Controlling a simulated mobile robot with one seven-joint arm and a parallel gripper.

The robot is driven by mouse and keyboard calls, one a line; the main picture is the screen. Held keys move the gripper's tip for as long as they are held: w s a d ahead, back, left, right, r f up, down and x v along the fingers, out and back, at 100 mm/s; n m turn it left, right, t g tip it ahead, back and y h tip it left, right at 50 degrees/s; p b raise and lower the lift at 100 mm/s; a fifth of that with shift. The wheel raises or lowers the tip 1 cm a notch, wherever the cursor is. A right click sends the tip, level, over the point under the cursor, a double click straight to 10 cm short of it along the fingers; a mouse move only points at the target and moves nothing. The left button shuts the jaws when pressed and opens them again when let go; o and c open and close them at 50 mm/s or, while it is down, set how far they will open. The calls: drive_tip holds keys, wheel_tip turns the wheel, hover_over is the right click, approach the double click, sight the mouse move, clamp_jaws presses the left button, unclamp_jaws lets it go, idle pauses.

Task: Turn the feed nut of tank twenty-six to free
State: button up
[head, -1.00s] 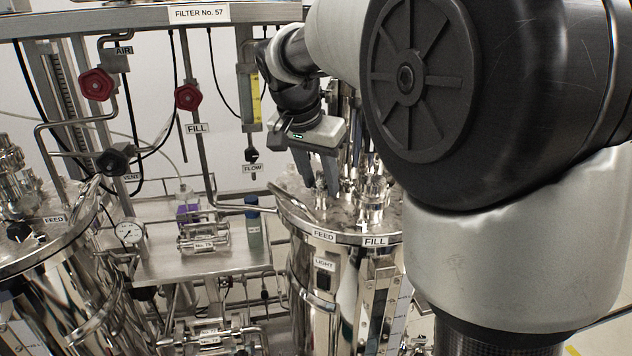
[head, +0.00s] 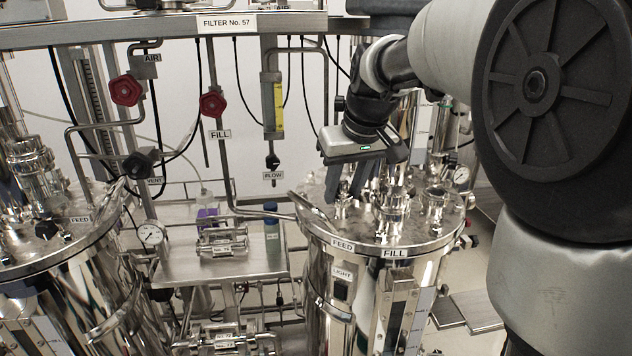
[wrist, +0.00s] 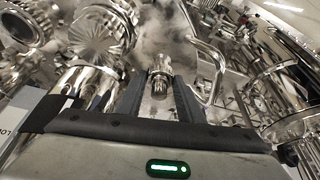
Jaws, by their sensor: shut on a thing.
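Tall clamped fittings (head: 394,212) crowd the lid right of my gripper. A bent pipe (wrist: 207,65) rises close by the right finger in the wrist view. A second tank (head: 45,265) stands at left. A steel shelf (head: 185,272) with small items lies between the tanks.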

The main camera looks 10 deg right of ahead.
drive_tip(key=n+y, duration=0.1)
drive_tip(key=n, duration=0.2)
drive_tip(key=n+g+y, duration=0.1)
drive_tip(key=n, duration=0.2)
drive_tip(key=shift+w+d, duration=0.1)
drive_tip(key=shift+d, duration=0.1)
drive_tip(key=shift+n, duration=0.3)
drive_tip(key=o, duration=1.1)
